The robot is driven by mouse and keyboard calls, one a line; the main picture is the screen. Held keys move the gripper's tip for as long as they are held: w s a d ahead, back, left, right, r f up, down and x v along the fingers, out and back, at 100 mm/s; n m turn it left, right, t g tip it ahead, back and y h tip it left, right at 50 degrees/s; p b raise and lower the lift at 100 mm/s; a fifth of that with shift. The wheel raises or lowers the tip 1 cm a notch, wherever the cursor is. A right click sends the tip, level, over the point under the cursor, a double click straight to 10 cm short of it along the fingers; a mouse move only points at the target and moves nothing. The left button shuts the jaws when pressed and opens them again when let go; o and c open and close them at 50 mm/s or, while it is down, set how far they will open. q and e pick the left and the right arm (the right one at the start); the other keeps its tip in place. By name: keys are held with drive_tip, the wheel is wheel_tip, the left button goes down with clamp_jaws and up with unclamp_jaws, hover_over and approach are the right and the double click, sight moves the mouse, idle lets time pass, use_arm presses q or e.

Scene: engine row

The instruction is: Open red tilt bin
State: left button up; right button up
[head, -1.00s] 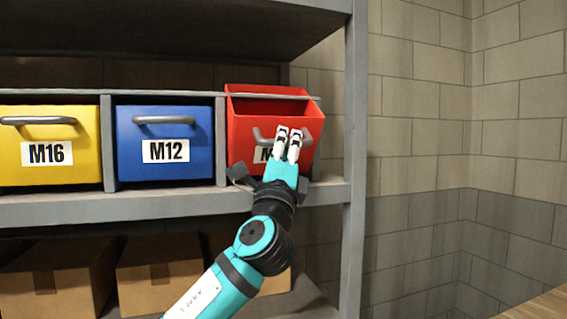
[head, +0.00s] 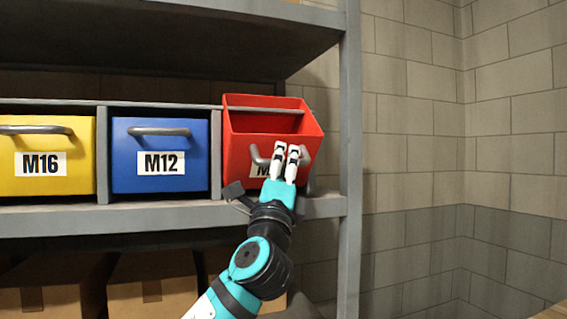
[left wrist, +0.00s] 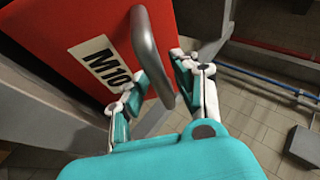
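The red tilt bin (head: 235,151) is at the right end of the shelf row in the head view, tipped forward with its top open and part of its inside showing. It has a grey handle and a white label, partly hidden by my gripper; the left wrist view shows the label (left wrist: 99,62) reading M10. My left gripper (head: 286,148) is at the front of the bin, over the handle. In the left wrist view the handle (left wrist: 148,50) runs between my two fingers, which stand apart on either side of it. My right gripper is not in view.
A blue bin (head: 160,182) marked M12 and a yellow bin (head: 75,183) marked M16 sit closed to the left. A shelf post (head: 351,150) stands close to the right of the red bin. Cardboard boxes (head: 150,296) are on the level below. A block wall (head: 420,150) lies beyond.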

use_arm(q)
drive_tip(key=shift+o, duration=0.5)
drive_tip(key=shift+s, duration=0.15)
drive_tip(key=v, duration=1.2)
